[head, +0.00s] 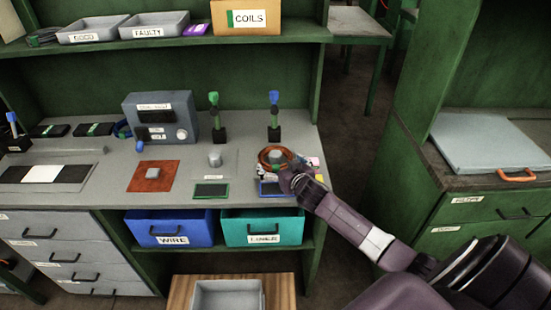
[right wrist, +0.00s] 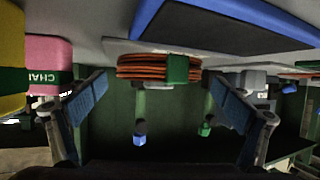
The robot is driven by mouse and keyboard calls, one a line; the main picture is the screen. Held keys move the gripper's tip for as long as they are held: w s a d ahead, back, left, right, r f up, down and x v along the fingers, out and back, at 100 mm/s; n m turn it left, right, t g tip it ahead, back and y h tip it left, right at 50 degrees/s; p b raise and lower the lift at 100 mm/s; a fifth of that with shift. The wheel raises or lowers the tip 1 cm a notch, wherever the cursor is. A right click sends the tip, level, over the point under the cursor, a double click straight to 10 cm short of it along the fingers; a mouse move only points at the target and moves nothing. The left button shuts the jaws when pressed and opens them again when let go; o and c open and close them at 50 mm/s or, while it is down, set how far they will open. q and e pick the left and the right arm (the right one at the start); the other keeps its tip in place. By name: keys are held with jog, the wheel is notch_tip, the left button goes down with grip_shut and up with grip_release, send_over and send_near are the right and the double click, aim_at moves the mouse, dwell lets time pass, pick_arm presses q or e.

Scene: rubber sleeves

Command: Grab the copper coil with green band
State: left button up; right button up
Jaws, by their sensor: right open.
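The copper coil with a green band (head: 264,153) lies at the right end of the grey workbench in the head view. In the right wrist view, which looks upside down, the coil (right wrist: 140,67) shows its orange-brown loops and its green band. My right gripper (head: 284,176) is at the front side of the coil and partly covers it in the head view. In the right wrist view the gripper (right wrist: 160,80) is open, with one finger on each side of the coil and clear gaps between. My left gripper is not in view.
A blue-framed dark pad (head: 268,188) lies just in front of the coil. Pink and yellow items (head: 316,163) lie close on its right. A blue-topped tool on a stand (head: 274,115) rises behind it. A green-framed pad (head: 211,190) lies to the left.

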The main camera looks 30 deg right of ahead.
aim_at(278, 160)
jog(key=shift+x, duration=1.55)
jog(key=c, duration=1.5)
jog(key=shift+o, duration=0.2)
jog(key=shift+w+d+r, duration=0.1)
jog(key=shift+r, duration=0.1)
